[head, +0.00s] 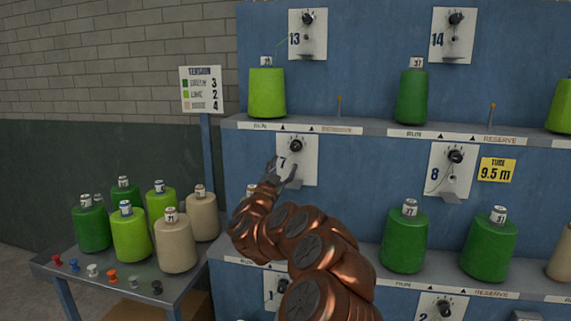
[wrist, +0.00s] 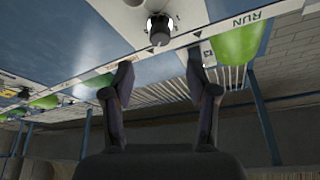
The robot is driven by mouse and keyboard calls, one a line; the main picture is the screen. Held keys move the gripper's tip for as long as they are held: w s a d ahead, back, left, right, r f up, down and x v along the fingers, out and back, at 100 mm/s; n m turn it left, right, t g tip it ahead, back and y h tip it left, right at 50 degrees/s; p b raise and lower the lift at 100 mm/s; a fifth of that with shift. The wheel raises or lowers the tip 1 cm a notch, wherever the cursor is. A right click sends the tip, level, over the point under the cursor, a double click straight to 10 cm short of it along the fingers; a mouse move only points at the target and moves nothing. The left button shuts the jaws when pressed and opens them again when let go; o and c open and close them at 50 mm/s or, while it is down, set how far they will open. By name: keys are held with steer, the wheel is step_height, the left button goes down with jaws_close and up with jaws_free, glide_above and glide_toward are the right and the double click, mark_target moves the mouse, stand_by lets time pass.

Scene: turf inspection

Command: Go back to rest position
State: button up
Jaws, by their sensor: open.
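My copper-coloured arm reaches up from the bottom of the head view. My gripper (head: 283,172) is in front of the white plate numbered 7 (head: 308,172) on the blue rack. In the wrist view my gripper (wrist: 160,70) has its two dark fingers spread apart with nothing between them. A dark round knob (wrist: 160,28) on a white plate appears beyond the fingertips. Whether a finger touches the plate cannot be told. The arm hides part of the shelf below plate 7.
The blue rack holds green cones (head: 411,97) and a lime cone (head: 267,92) on shelves. A table (head: 90,290) at left carries several cones and coloured pegs. A sign (head: 201,90) stands behind it. A yellow 9.5 m tag (head: 497,170) is beside plate 8 (head: 452,170).

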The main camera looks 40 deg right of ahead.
steer(key=shift+s+a+f, duration=0.1)
steer(key=shift+a+f, duration=0.05)
steer(key=shift+a, duration=0.1)
stand_by(0.5)
